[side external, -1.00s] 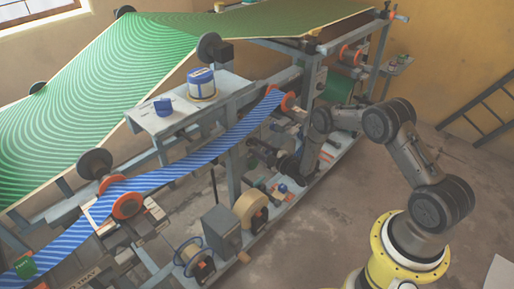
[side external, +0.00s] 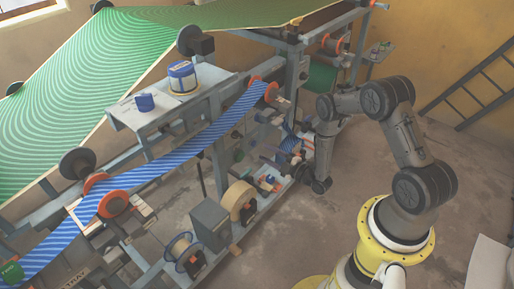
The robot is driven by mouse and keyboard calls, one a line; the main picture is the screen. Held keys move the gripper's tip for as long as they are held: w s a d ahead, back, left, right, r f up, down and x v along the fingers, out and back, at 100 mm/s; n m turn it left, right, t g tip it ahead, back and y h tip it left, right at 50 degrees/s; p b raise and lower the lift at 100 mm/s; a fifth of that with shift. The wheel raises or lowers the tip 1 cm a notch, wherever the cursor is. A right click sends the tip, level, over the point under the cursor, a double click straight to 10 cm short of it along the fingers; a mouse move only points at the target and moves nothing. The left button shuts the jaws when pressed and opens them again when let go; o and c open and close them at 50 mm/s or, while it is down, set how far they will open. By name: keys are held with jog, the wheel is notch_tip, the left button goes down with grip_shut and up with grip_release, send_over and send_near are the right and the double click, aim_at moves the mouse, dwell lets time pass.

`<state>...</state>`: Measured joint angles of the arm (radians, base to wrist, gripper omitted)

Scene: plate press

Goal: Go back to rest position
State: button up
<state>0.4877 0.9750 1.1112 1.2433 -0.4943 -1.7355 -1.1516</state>
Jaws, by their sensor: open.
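My gripper (side external: 286,160) is at the end of my dark grey arm, low beside the right-hand part of the plate press (side external: 222,160). It is small and partly lost against the machine parts. It is open, and I see nothing held in it. A small blue-striped piece (side external: 291,143) shows right by the gripper among the machine parts. I cannot tell whether they touch.
A blue striped belt (side external: 185,150) runs over orange-rimmed rollers. A ladder (side external: 478,82) leans at right. The floor (side external: 285,235) in front is bare.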

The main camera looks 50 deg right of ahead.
jog(key=shift+s, duration=0.85)
